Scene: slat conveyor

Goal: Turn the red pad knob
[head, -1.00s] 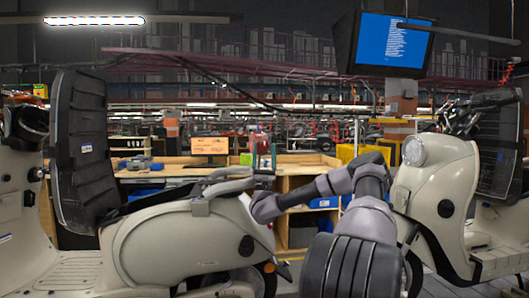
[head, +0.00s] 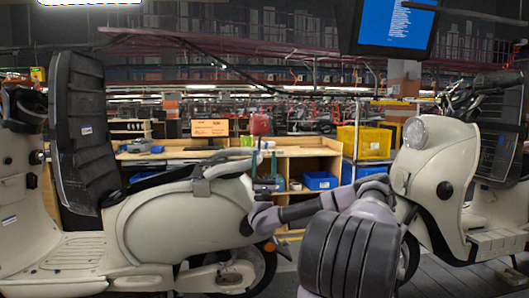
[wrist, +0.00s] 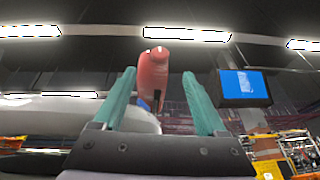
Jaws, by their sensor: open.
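A red rounded knob (head: 261,124) shows in the head view above the rear of the near left scooter. In the wrist view the red knob (wrist: 153,75) stands upright in the gap between my teal fingers, with a dark slot low on its side. My gripper (wrist: 159,73) is open, one finger on each side of the knob in the picture, with gaps visible on both sides. In the head view my gripper (head: 265,160) points up below the knob, partly hidden by the scooter and my arm. I cannot tell how deep the knob is relative to the fingertips.
A cream scooter (head: 165,225) with a black seat fills the left, close to my arm. Another scooter (head: 440,180) stands at the right. Behind are a wooden bench (head: 300,152), a blue bin (head: 320,180) and a yellow crate (head: 365,143). A blue screen (head: 395,25) hangs above.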

